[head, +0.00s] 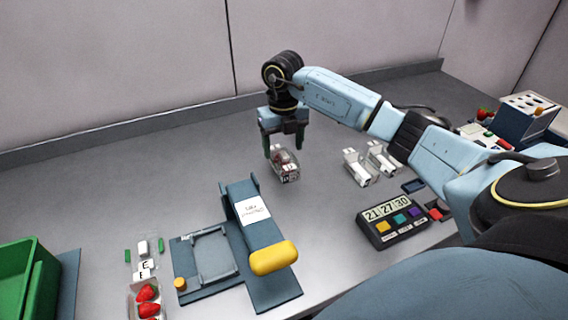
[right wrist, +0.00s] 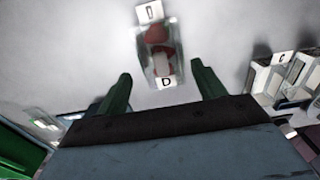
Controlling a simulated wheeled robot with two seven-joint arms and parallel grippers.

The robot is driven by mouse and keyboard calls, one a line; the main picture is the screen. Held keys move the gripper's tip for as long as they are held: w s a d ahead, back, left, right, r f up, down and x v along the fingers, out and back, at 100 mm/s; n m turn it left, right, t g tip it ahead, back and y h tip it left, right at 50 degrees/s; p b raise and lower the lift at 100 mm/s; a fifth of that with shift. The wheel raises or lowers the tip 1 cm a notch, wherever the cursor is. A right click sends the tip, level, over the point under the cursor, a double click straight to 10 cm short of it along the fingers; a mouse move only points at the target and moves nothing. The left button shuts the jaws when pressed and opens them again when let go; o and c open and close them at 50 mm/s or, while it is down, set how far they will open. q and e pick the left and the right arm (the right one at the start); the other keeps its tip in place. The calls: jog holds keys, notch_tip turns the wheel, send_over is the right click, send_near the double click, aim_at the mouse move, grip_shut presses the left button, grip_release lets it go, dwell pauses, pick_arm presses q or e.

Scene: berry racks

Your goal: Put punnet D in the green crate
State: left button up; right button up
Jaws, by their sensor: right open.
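Punnet D (head: 285,168) is a small clear box with red berries and white labels, standing on the grey table right below my right gripper. The green crate (head: 38,272) is at the left edge. My left gripper is not in view.
A blue press-like fixture with a yellow handle (head: 273,258) and a flat blue frame (head: 205,256) stand between punnet and crate. A strawberry punnet (head: 147,300) sits near the crate. White punnets (head: 357,168) and a timer box (head: 392,219) lie to the right.

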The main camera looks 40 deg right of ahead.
aim_at(284, 154)
jog(key=shift+d+f, duration=0.15)
jog(key=shift+f, duration=2.95)
jog(key=shift+c, duration=0.4)
jog(key=c, duration=0.9)
